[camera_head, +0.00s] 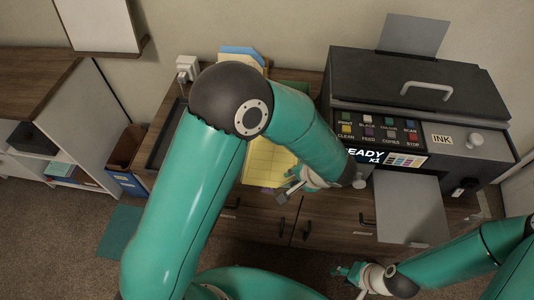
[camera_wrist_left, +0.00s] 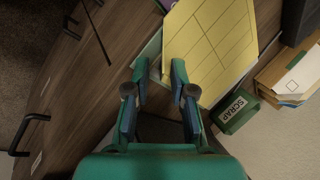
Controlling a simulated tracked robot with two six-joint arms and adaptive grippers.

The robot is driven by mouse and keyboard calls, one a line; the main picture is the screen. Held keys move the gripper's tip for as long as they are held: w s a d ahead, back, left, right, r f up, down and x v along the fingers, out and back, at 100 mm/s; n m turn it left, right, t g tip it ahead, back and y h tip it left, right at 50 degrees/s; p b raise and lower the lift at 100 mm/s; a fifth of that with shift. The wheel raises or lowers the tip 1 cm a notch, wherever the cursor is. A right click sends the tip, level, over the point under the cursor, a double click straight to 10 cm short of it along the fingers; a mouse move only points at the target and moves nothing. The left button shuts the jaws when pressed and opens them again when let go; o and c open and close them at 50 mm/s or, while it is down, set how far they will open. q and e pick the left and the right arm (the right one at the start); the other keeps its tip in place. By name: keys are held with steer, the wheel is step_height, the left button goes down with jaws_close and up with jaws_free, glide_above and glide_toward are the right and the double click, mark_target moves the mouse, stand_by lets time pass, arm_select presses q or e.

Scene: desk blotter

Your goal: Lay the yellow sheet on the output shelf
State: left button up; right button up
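The yellow sheet (camera_head: 268,163), printed with a grid of lines, lies on the wooden cabinet left of the printer, partly hidden by my left arm. It also shows in the left wrist view (camera_wrist_left: 215,45), its near edge at the fingertips. My left gripper (camera_head: 292,187) is at the sheet's front right corner. In the left wrist view its fingers (camera_wrist_left: 159,72) stand apart, with no clear grip on the sheet. The grey output shelf (camera_head: 410,205) juts from the printer's front and is bare. My right gripper (camera_head: 350,281) hangs low in front of the cabinet, its fingers apart and empty.
The printer (camera_head: 415,85) stands right of the sheet, close to my left forearm. A green SCRAP box (camera_wrist_left: 233,111) stands beyond the sheet. A blue-and-brown bin (camera_head: 127,165) is left of the cabinet. The space above the output shelf is clear.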

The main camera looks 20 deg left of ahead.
arm_select(q)
jaws_close()
steer(key=shift+r, duration=0.1)
